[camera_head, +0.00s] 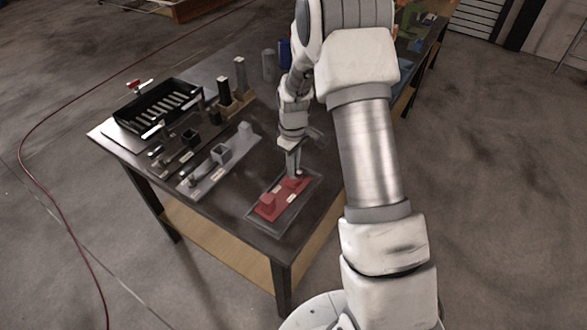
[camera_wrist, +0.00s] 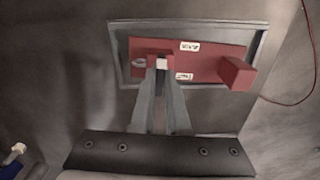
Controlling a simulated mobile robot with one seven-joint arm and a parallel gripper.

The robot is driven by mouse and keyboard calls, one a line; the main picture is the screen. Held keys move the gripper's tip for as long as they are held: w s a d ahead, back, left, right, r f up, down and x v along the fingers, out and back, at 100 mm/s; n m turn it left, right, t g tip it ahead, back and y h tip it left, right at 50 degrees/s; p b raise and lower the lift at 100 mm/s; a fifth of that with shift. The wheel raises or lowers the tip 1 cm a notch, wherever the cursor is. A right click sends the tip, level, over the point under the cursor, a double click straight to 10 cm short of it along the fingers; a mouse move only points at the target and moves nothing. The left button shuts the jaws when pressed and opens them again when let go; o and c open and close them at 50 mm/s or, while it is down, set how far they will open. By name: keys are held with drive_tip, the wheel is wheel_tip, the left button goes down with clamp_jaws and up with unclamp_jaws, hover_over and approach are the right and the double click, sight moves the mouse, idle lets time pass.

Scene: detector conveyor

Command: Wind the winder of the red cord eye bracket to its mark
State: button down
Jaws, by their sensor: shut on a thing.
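The red cord eye bracket (camera_head: 268,206) is a red plate in a grey tray (camera_head: 254,218) near the table's front corner. It also shows in the wrist view (camera_wrist: 212,62), with a red block (camera_wrist: 236,73) on its right part and two small white labels. My gripper (camera_head: 297,174) points down at the plate's far end. In the wrist view my gripper (camera_wrist: 161,68) is shut on a small pale-topped piece, which looks like the winder (camera_wrist: 162,63), at a red block on the plate's left part. The fingers hide its sides. I cannot make out the mark.
A grey fixture plate with a square socket (camera_head: 221,154) lies left of the tray. Behind it are a dark fixture row (camera_head: 190,139) and a black slotted bin (camera_head: 158,107). Upright posts (camera_head: 240,72) and cylinders stand at the back. Bare table lies around the tray.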

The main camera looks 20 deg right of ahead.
drive_tip(key=m+b, duration=0.1)
drive_tip(key=m, duration=0.3)
drive_tip(key=shift+m, duration=0.4)
drive_tip(key=shift+m+b, duration=0.6)
drive_tip(key=shift+m, duration=1.3)
drive_tip(key=c, duration=0.9)
unclamp_jaws()
drive_tip(key=shift+r, duration=0.1)
wheel_tip(320, 180, up, 17)
drive_tip(key=shift+r, duration=0.15)
